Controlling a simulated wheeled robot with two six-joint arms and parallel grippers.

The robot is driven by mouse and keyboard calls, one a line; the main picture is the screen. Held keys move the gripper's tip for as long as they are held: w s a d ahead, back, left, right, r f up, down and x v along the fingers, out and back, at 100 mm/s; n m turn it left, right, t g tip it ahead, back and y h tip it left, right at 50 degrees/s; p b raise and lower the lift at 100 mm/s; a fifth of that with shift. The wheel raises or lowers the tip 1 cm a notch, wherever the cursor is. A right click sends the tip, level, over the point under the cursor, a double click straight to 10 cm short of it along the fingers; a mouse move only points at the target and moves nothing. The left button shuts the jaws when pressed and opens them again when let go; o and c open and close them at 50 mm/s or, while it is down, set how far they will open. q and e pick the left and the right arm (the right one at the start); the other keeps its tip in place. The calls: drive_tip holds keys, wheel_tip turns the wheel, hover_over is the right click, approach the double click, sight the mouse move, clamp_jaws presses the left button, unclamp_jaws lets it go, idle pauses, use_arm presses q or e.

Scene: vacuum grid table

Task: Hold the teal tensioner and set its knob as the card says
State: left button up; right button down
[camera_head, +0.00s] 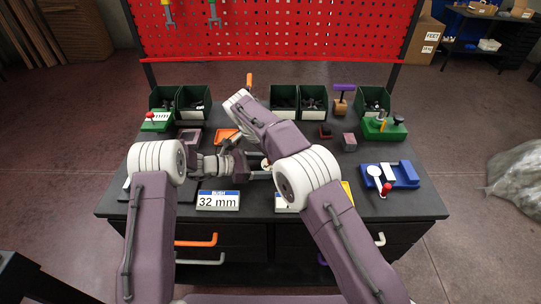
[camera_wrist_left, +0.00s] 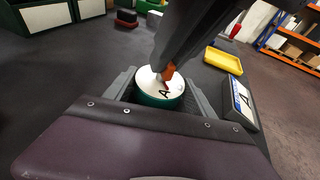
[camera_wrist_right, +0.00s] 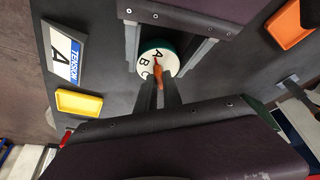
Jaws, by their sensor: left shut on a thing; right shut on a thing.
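The teal tensioner (camera_wrist_left: 158,99) stands upright on the table, with a white face lettered A, B and C in the right wrist view (camera_wrist_right: 151,49). My left gripper (camera_wrist_left: 150,95) is shut around its body, one finger on each side. My right gripper (camera_wrist_right: 161,86) comes from above and is shut on the orange knob (camera_wrist_right: 157,70). The knob's pointer lies near the A and B letters; its exact heading is partly hidden by the fingers. The tension card (camera_wrist_right: 65,54) reads TENSION A. In the head view my arms mostly hide the tensioner.
A yellow tray (camera_wrist_right: 79,103) lies near the card. A BUSH 32 mm card (camera_head: 218,201) stands at the front edge. A blue fixture (camera_head: 402,176) is at the right, a green one (camera_head: 384,129) behind it. Green bins (camera_head: 284,97) line the back.

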drive_tip(key=shift+m, duration=0.5)
drive_tip(key=c, duration=1.5)
unclamp_jaws()
